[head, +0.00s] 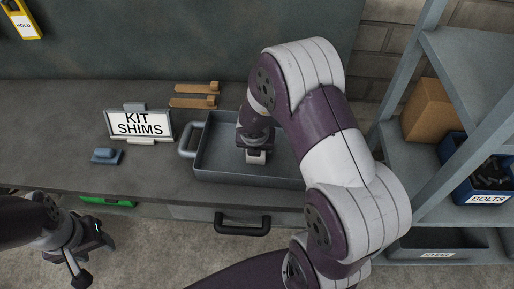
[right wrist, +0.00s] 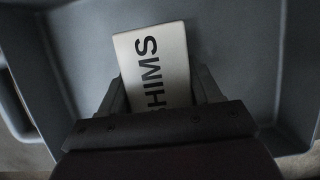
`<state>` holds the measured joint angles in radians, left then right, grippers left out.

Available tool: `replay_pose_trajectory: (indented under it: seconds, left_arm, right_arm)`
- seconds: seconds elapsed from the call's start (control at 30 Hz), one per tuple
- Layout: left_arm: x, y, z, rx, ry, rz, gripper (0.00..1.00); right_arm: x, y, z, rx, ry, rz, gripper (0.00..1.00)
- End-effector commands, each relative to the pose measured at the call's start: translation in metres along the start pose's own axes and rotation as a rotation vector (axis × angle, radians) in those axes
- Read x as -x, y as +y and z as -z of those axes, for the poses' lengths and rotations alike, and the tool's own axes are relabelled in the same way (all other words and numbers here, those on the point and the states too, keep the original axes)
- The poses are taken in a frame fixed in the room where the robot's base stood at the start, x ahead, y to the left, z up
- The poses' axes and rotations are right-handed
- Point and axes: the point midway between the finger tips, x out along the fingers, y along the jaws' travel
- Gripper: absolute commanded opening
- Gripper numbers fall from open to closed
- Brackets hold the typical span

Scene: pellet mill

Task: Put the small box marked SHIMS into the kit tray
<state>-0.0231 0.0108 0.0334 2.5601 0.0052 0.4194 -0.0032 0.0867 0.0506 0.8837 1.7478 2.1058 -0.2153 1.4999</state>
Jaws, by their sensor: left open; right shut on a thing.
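The small box marked SHIMS (right wrist: 155,62) is pale with black lettering, and the jaws of my right gripper hide its lower end in the right wrist view. My right gripper (right wrist: 160,95) is shut on it. In the head view my right gripper (head: 256,148) points down inside the kit tray, and a pale bit of the box (head: 256,157) shows below it. The kit tray (head: 215,180) is grey with a side handle; I cannot tell whether the box touches its floor. My left gripper (head: 90,262) is open and empty, low at the left, in front of the bench.
A KIT SHIMS sign (head: 139,124) and a small blue object (head: 106,156) stand left of the tray on the bench (head: 60,150). Wooden pieces (head: 193,102) lie behind. At right, a shelf (head: 470,60) holds a cardboard box (head: 427,108) and a blue BOLTS bin (head: 485,195).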

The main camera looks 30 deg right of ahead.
Motion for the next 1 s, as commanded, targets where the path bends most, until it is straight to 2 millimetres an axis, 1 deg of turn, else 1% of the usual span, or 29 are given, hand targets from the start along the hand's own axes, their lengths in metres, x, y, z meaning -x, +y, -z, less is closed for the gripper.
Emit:
replay_pose_trajectory:
  seconds: [0.17, 0.3, 0.33, 0.37, 0.4, 0.67, 0.77, 0.87, 1.0]
  left_arm:
    - [0.001, 0.000, 0.000, 0.000, 0.000, 0.000, 0.50]
    - [-0.003, 0.000, 0.000, 0.000, 0.000, 0.000, 0.50]
    - [-0.003, 0.000, 0.000, 0.000, 0.000, 0.000, 0.50]
    - [-0.002, 0.000, 0.000, 0.000, 0.000, 0.000, 0.50]
    - [-0.002, 0.000, 0.000, 0.000, 0.000, 0.000, 0.50]
    - [-0.001, 0.000, 0.000, 0.000, 0.000, 0.000, 0.50]
    - [0.005, 0.000, 0.001, 0.000, 0.000, 0.000, 0.50]
    - [0.014, 0.000, 0.002, 0.000, 0.000, 0.000, 0.50]
    - [0.031, 0.000, 0.004, 0.000, 0.000, 0.000, 0.50]
  right_arm:
    - [0.002, 0.000, -0.002, -0.001, -0.002, -0.001, 0.21]
    - [-0.003, 0.000, 0.000, -0.001, -0.002, -0.001, 0.21]
    - [-0.003, 0.000, 0.001, -0.001, -0.001, 0.000, 0.66]
    - [-0.002, 0.000, 0.000, -0.001, -0.001, 0.000, 0.76]
    - [-0.002, 0.000, 0.000, -0.001, -0.001, 0.000, 0.89]
    - [-0.001, 0.000, 0.000, -0.001, -0.001, 0.000, 0.89]
    - [0.008, 0.000, -0.003, -0.001, -0.002, -0.001, 0.89]
    - [0.030, 0.000, -0.004, -0.001, -0.003, -0.001, 0.89]
    - [0.071, 0.001, -0.004, -0.001, -0.003, -0.002, 0.89]
